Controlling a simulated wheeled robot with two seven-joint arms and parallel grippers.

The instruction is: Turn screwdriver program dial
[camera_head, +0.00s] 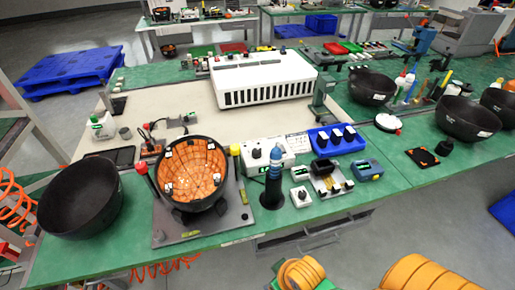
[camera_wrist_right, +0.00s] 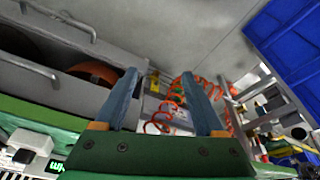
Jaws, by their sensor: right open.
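A white controller box (camera_head: 247,162) stands on the green bench with a dark round dial (camera_head: 257,153) on it. A blue and black screwdriver (camera_head: 274,176) stands upright just in front of it and hides part of the box. In the right wrist view, a white unit with a dark knob (camera_wrist_right: 22,156) and a lit green display (camera_wrist_right: 58,167) shows at the lower left corner. My right gripper (camera_wrist_right: 160,76) is open, with nothing between its two grey-blue fingers; the knob lies outside them, to the left. My left gripper is not in view.
A small white box with a knob (camera_head: 300,196) sits near the bench's front edge. A black bowl with an orange lining (camera_head: 187,173) stands left of the screwdriver, with another black bowl (camera_head: 80,207) further left. A blue holder (camera_head: 337,139) stands to the right. Orange coiled hose (camera_wrist_right: 165,105) hangs beyond my right fingers.

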